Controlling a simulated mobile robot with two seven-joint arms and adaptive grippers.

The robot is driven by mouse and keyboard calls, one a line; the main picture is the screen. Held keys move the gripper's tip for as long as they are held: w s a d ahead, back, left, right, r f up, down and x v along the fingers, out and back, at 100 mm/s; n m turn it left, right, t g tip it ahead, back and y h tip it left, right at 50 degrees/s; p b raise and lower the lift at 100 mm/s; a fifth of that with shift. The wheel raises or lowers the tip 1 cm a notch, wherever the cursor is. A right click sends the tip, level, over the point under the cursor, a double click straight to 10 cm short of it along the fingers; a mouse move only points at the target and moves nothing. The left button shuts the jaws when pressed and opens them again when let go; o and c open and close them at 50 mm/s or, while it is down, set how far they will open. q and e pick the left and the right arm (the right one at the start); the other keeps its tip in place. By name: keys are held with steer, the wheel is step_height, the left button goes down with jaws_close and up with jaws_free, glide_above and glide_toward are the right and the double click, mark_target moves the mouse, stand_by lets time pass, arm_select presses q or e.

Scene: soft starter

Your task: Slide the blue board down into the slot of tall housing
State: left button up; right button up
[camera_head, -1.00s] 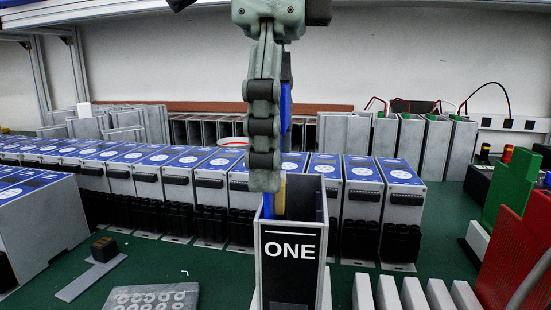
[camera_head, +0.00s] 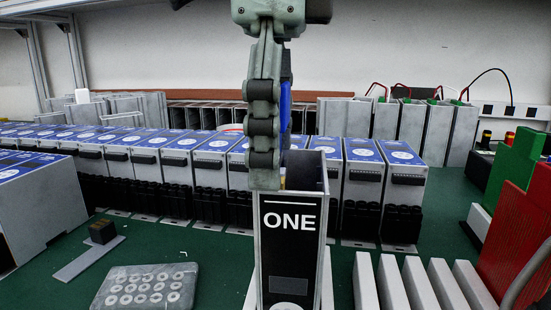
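The tall housing (camera_head: 292,245) stands upright at the middle front, with a black face marked "ONE" and an open top. The gripper hanging from the top, which I take to be my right gripper (camera_head: 268,178), is seen edge-on with its fingertips at the housing's upper left rim. The blue board (camera_head: 286,105) shows as a thin upright strip beside and behind the fingers, which appear shut on it. Its lower part is hidden by the finger and the housing, so I cannot tell how deep it sits. My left gripper is not clearly in view.
A row of blue-topped units (camera_head: 209,145) stands close behind the housing. White upright plates (camera_head: 392,285) are at its right, beside a red rack (camera_head: 515,235) and a green block (camera_head: 515,165). A grey perforated plate (camera_head: 147,288) lies at the left on green table surface.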

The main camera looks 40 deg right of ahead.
mark_target(285, 86)
arm_select(q)
steer(key=shift+s+d+f, duration=0.15)
steer(key=shift+d, duration=0.2)
arm_select(e)
steer(key=o, duration=1.1)
arm_select(q)
steer(key=shift+d, duration=0.1)
steer(key=shift+s, duration=0.1)
arm_select(e)
steer(key=shift+r+p, duration=1.7)
steer(key=shift+r, duration=0.1)
steer(key=shift+r+p, duration=1.6)
steer(key=shift+r, duration=0.1)
arm_select(q)
steer(key=w+v, duration=0.1)
steer(key=v, duration=0.5)
steer(key=shift+w+a+r, duration=0.3)
steer(key=shift+a+r, duration=0.15)
steer(key=shift+a, duration=0.2)
steer(key=shift+s+a, duration=0.1)
